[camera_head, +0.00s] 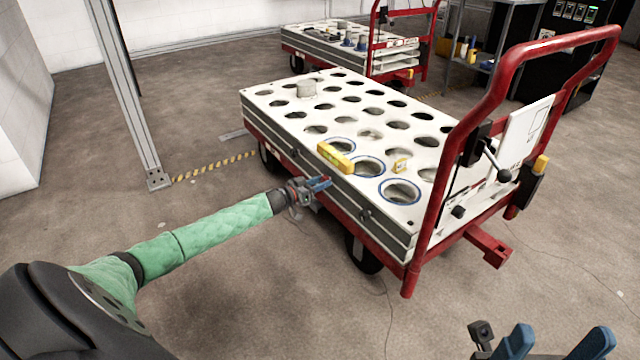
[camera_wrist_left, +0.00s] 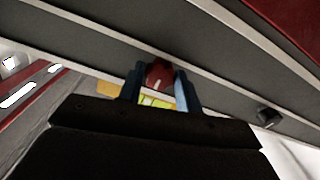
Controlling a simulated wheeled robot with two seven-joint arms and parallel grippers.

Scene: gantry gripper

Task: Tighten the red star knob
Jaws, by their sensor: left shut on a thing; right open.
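The red star knob (camera_wrist_left: 158,75) is on the grey side of the cart's white perforated top, seen in the left wrist view. My left gripper (camera_wrist_left: 160,88) has its two blue fingers on either side of the knob and is shut on it. In the head view my left gripper (camera_head: 320,184) is at the cart's near long side, and the knob is mostly hidden by the fingers. My right gripper (camera_head: 556,343) is open and empty at the bottom right, away from the cart.
The cart's white top (camera_head: 262,105) has many round holes. A yellow level (camera_head: 335,157) lies near its edge, close to my left gripper. A red handle frame (camera_head: 440,190) rises at the right end. A dark side knob (camera_wrist_left: 268,117) sticks out nearby. A metal post (camera_head: 125,90) stands left.

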